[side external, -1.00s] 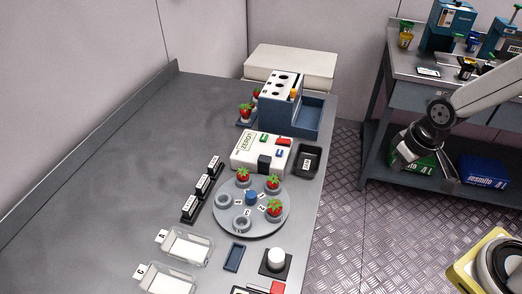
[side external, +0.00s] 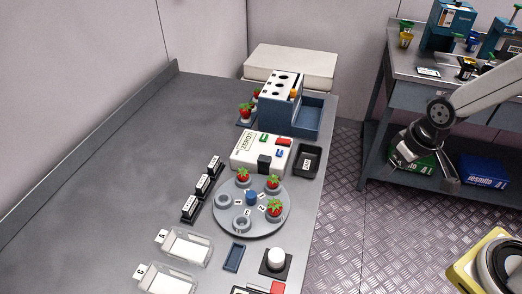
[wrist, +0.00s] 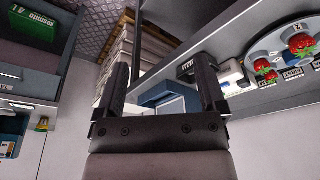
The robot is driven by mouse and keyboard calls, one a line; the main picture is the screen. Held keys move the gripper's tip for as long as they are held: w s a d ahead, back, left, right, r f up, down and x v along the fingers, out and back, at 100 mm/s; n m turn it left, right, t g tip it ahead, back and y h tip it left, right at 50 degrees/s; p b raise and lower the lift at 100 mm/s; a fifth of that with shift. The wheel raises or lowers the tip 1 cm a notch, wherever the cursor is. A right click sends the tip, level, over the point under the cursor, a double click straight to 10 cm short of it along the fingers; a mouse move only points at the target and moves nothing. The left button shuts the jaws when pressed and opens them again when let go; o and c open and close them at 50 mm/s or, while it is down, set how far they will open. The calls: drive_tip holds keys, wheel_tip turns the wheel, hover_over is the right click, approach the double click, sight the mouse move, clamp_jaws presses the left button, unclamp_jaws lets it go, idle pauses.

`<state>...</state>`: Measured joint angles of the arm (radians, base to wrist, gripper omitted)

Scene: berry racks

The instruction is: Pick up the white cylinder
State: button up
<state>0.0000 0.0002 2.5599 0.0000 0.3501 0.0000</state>
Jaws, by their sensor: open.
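The white cylinder (side external: 277,257) stands upright on a dark square pad (side external: 264,272) near the table's front right edge in the side external view. I cannot make it out in the wrist view. My gripper (wrist: 162,62) is open and empty in the wrist view, its two dark fingers spread apart. In the side external view my gripper (side external: 400,158) hangs off the table to the right, over the floor, far from the cylinder and above its right side.
A round grey turntable (side external: 224,221) with strawberries in cups lies behind the cylinder. A small blue tray (side external: 233,257) is left of it, and clear trays (side external: 185,247) further left. A white scale (side external: 245,158) and blue rack (side external: 277,119) stand behind. The table's left side is clear.

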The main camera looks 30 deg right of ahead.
sight(283, 253)
drive_tip(key=w+a+f+n+t+y, duration=0.1)
drive_tip(key=a+f+n+y, duration=0.1)
drive_tip(key=a, duration=0.4)
drive_tip(key=w+a+f+n+t+y, duration=0.1)
drive_tip(key=a+f+n+y, duration=0.2)
drive_tip(key=a+f+n, duration=0.1)
drive_tip(key=w+a+f+n+t+y, duration=0.1)
drive_tip(key=a+f+n+t+y, duration=0.1)
drive_tip(key=a, duration=0.6)
drive_tip(key=shift+w+f+n, duration=0.1)
drive_tip(key=shift+f+n, duration=0.15)
drive_tip(key=shift+n, duration=0.45)
drive_tip(key=shift+w+f+n, duration=0.1)
drive_tip(key=shift+f+n, duration=0.15)
drive_tip(key=shift+n, duration=0.45)
drive_tip(key=s+a+n+y, duration=0.1)
drive_tip(key=a, duration=0.1)
drive_tip(key=s+a+y, duration=0.2)
drive_tip(key=s+a+n+g+y, duration=0.1)
drive_tip(key=s+a+y, duration=0.1)
drive_tip(key=shift+s+f+n, duration=0.2)
drive_tip(key=shift+f+n, duration=0.1)
drive_tip(key=shift+s+a+g+y, duration=0.3)
drive_tip(key=shift+x, duration=1.3)
